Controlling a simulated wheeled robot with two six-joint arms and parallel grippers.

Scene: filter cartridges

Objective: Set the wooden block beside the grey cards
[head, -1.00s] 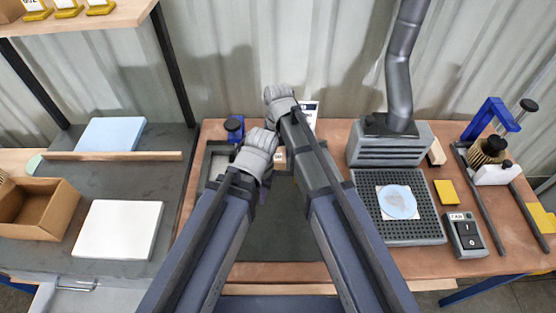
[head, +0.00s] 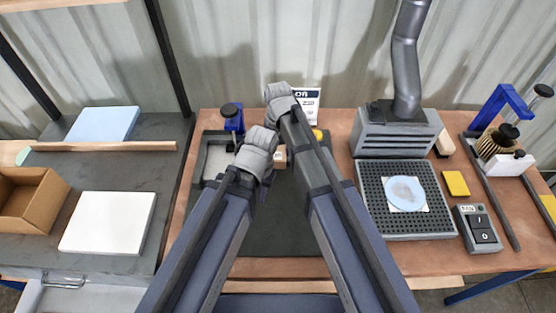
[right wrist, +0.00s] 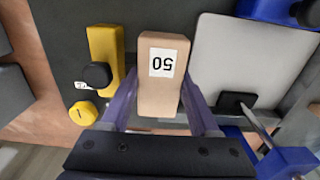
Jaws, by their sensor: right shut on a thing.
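The wooden block (right wrist: 159,85), light brown with a white "50" label, is between the purple fingers of my right gripper (right wrist: 162,118) in the right wrist view. The gripper is shut on it. In the head view a small part of the block (head: 281,158) shows between my arms; my right gripper (head: 282,98) shows there only as its grey wrist. I cannot clearly pick out the grey cards; a light grey square plate (right wrist: 245,62) lies beside the block in the right wrist view.
A blue clamp (head: 233,118) stands behind the plate. A yellow block (right wrist: 104,52) and a round yellow tag (right wrist: 83,113) are near the held block. A fume extractor (head: 397,135) and perforated tray (head: 404,225) stand right. The dark mat (head: 285,235) is bare in front.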

